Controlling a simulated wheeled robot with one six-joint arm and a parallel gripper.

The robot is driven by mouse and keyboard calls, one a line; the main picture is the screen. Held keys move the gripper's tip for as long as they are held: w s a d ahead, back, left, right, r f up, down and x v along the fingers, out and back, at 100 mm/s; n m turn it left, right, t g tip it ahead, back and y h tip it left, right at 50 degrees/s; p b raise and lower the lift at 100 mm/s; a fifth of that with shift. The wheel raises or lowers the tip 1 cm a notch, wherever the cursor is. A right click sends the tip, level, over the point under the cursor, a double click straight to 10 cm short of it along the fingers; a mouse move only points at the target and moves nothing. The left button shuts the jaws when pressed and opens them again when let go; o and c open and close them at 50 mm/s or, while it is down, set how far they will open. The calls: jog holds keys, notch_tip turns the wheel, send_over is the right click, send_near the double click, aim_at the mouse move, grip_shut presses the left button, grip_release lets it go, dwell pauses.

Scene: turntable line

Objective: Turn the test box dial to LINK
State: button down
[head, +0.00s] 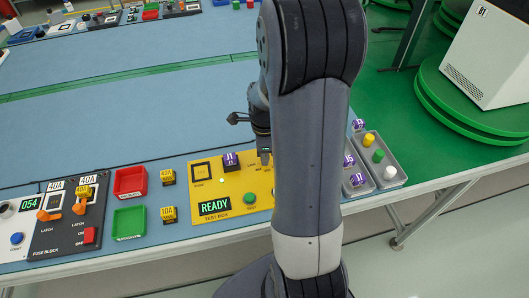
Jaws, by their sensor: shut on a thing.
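The yellow test box (236,185) lies at the front edge of the bench, partly hidden behind my arm. Its display (214,206) reads READY, and a green button (250,198) labelled TEST sits beside it. A purple-topped block (231,159) sits on the box's upper part, right of a square black-framed pad (202,171). My gripper (264,157) points down at the upper right of the box, by small printed labels. Its jaws are shut, apparently on the dial, which is hidden by the fingers and arm. The dial's setting cannot be read.
Left are a red tray (131,181), a green tray (130,222), two yellow fuses (168,177) and a black fuse block (70,228). Right of my arm is a grey tray (390,175) with coloured pegs. The blue bench middle is clear.

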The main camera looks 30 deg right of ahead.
jog(key=c, duration=1.2)
grip_release()
notch_tip(320, 180, up, 11)
jog(key=p, duration=0.1)
jog(key=shift+f, duration=0.1)
notch_tip(320, 180, down, 11)
jog(key=shift+r+b, duration=0.15)
jog(key=shift+b, duration=0.35)
